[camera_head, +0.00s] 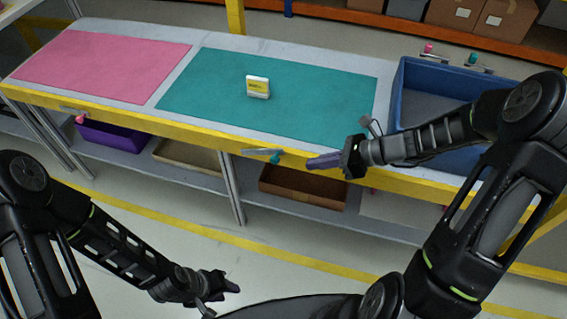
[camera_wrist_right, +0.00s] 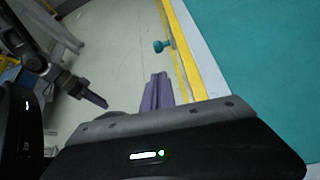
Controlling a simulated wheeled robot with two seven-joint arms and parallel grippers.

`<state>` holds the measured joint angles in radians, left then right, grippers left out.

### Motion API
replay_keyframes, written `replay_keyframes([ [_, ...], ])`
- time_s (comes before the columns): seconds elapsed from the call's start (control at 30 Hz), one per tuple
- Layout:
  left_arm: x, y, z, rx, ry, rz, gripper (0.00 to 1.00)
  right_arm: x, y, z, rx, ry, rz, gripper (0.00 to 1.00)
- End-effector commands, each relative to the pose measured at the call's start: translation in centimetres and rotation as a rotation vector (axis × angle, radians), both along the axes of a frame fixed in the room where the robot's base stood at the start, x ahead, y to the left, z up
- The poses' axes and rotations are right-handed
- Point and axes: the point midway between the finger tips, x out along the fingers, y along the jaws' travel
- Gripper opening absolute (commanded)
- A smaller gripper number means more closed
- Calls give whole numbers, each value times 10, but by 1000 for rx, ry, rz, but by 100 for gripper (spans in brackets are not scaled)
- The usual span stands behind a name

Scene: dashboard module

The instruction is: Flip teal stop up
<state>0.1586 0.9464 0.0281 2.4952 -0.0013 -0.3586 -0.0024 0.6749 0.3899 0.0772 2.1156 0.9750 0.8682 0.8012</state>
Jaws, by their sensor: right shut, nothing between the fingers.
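A teal stop (camera_head: 275,158) with a rounded knob sits on the yellow front edge of the table, at the right end of a grey lever plate (camera_head: 254,151). Its knob also shows in the right wrist view (camera_wrist_right: 160,46), sticking out from the edge. My right gripper (camera_head: 312,162) has purple fingers, shut and empty, pointing at the knob from the right with a small gap between. It fills the lower middle of the right wrist view (camera_wrist_right: 158,82). My left gripper (camera_head: 232,287) hangs low over the floor, away from the table; its finger opening is unclear.
A white-yellow box (camera_head: 258,87) stands on the teal mat (camera_head: 205,85); a pink mat (camera_head: 100,65) lies left. A blue bin (camera_head: 402,90) is at right. Another teal knob (camera_head: 473,57) and a pink one (camera_head: 427,48) are behind it. A pink stop (camera_head: 80,118) is at front left.

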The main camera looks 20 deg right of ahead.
Motion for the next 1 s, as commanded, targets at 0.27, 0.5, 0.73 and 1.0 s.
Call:
replay_keyframes([
  [0.27, 0, 0, 0, 0, 0, 0, 36, 3, -2, 6, 11, -4, -13, 0],
  [0.5, 0, 0, 0, 0, 0, 0, 36, 5, 2, 4, 11, -4, -11, 0],
  [0.73, 0, 0, -3, 0, 0, 0, 36, 15, 23, -11, 13, -2, -9, 0],
  [1.0, 0, 0, -8, 0, 0, 0, 36, 34, 57, -36, 13, -2, -9, 0],
])
